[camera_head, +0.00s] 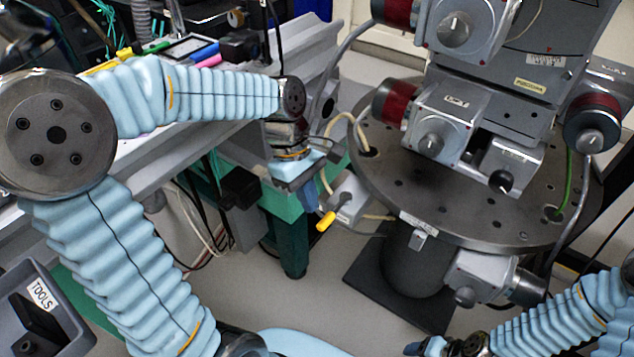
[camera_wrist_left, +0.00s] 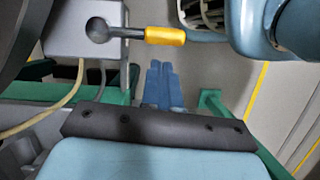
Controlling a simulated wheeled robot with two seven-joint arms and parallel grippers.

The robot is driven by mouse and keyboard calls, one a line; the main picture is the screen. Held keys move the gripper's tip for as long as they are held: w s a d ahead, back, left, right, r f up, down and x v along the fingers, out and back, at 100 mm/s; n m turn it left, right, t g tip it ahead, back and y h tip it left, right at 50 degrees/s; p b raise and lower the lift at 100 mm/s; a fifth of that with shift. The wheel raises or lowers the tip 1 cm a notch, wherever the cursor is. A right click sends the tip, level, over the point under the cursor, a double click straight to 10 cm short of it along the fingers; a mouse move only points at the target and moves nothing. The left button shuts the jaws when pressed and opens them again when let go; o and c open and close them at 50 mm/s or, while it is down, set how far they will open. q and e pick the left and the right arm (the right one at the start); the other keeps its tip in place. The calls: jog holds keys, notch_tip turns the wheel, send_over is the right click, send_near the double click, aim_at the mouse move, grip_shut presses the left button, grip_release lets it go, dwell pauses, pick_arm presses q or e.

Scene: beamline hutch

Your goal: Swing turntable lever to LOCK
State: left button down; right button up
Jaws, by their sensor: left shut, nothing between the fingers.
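The lever is a short rod with a yellow grip (camera_head: 326,221), fixed to a small grey box (camera_head: 348,198) beside the round turntable (camera_head: 480,215). In the head view the grip points down and left. In the left wrist view the yellow grip (camera_wrist_left: 165,36) points right from a round pivot on the grey box (camera_wrist_left: 75,32). My left gripper (camera_head: 308,196) is shut and empty, pointing down just left of the lever. Its blue fingers (camera_wrist_left: 160,85) appear just below the grip in the wrist view, seemingly apart from it. My right gripper (camera_head: 425,347) is partly cut off at the bottom. No LOCK mark is readable.
Red-and-grey motor stages (camera_head: 455,120) stand on the turntable. A cream cable (camera_head: 328,150) runs close by the lever box. A green-legged bench (camera_head: 293,245) is at left, with pens on top. A tools bin (camera_head: 45,310) sits at lower left.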

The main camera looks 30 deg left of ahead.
pick_arm(q)
jog(key=a+p+v, duration=0.1)
jog(key=a+v, duration=0.1)
jog(key=v, duration=0.9)
jog(key=shift+f, duration=0.2)
pick_arm(e)
jog(key=shift+s+a+r, duration=0.1)
jog(key=shift+a+r, duration=0.2)
jog(key=shift+r, duration=0.3)
jog(key=shift+s+a+r, duration=0.1)
jog(key=shift+a+r, duration=0.15)
jog(key=shift+r, duration=0.3)
pick_arm(q)
jog(key=shift+d, duration=0.1)
